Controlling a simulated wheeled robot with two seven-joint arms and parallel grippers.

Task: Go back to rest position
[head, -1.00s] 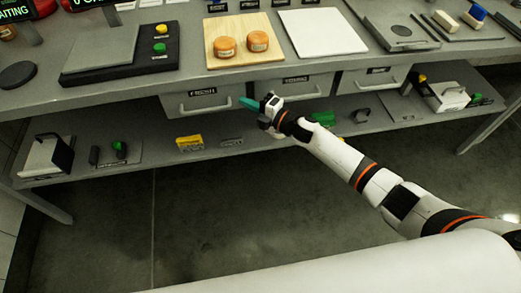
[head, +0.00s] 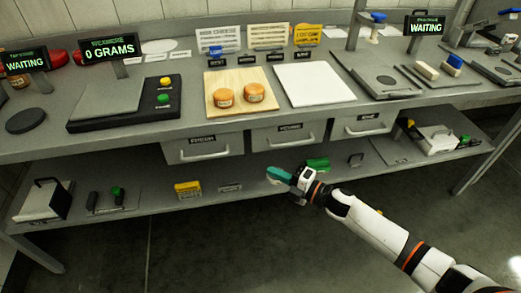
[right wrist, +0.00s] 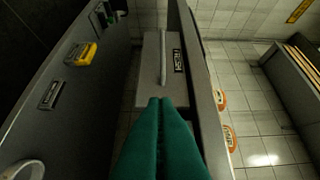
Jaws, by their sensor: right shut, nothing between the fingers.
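My right gripper (head: 279,175) is shut and empty, in front of the lower shelf and below the drawers. In the right wrist view its green fingers (right wrist: 161,140) lie together, pointing toward a labelled drawer front (right wrist: 152,75) with a bar handle. My left gripper is not in the head view. Two orange cheese wheels (head: 224,97) (head: 254,93) sit on a wooden board (head: 237,113) on the bench, clear of the gripper.
Three drawers (head: 203,147) (head: 289,135) (head: 361,123) hang under the bench top. The lower shelf (head: 150,200) holds a yellow block (head: 187,189), a green item (head: 317,164) and slicer-like tools. A scale (head: 108,98) reads 0 GRAMS. Open floor lies in front.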

